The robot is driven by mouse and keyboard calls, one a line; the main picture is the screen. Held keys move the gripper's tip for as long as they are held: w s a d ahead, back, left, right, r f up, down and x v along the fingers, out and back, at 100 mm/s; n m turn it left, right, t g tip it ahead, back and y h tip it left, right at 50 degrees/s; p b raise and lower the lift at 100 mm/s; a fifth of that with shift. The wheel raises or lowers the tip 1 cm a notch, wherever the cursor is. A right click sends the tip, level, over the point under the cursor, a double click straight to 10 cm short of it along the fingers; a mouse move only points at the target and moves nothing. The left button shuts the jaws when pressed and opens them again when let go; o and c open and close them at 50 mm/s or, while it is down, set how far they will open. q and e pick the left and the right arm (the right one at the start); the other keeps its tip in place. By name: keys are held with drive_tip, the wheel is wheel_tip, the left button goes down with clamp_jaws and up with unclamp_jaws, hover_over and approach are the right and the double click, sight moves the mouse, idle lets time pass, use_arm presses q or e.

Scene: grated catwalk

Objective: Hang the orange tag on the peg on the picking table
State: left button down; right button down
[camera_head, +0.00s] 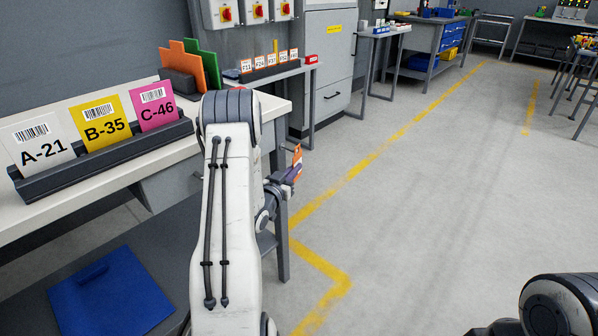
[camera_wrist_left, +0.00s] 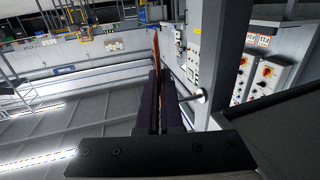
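My left gripper (camera_head: 290,176) is shut on the orange tag (camera_head: 297,158) and holds it in the air past the right end of the near table. In the left wrist view the dark fingers (camera_wrist_left: 160,95) are close together, with the thin orange edge of the tag (camera_wrist_left: 155,48) beyond their tips. A short pale rod (camera_wrist_left: 192,98) with a round end shows right of the fingers; I cannot tell whether it is the peg. In the head view I make out no peg, and my left arm hides part of the tables. My right gripper is out of view.
The near white table (camera_head: 95,192) bears a dark rack (camera_head: 105,158) with white, yellow and pink cards. Orange and green panels (camera_head: 190,65) stand behind. A farther table holds a rack of small tags (camera_head: 270,68). The grey floor (camera_head: 430,190) to the right is clear.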

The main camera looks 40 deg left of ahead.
use_arm(q)
drive_tip(key=shift+w+a+f+b, duration=0.1)
drive_tip(key=shift+a+f+b, duration=0.2)
drive_tip(key=shift+a, duration=0.6)
drive_tip(key=shift+w+a+f+b, duration=0.1)
drive_tip(key=shift+a+f+b, duration=0.15)
drive_tip(key=shift+a, duration=0.6)
drive_tip(key=c, duration=1)
unclamp_jaws()
drive_tip(key=s+d+p, duration=0.1)
drive_tip(key=s+d, duration=0.1)
drive_tip(key=s, duration=0.8)
drive_tip(key=shift+s, duration=0.25)
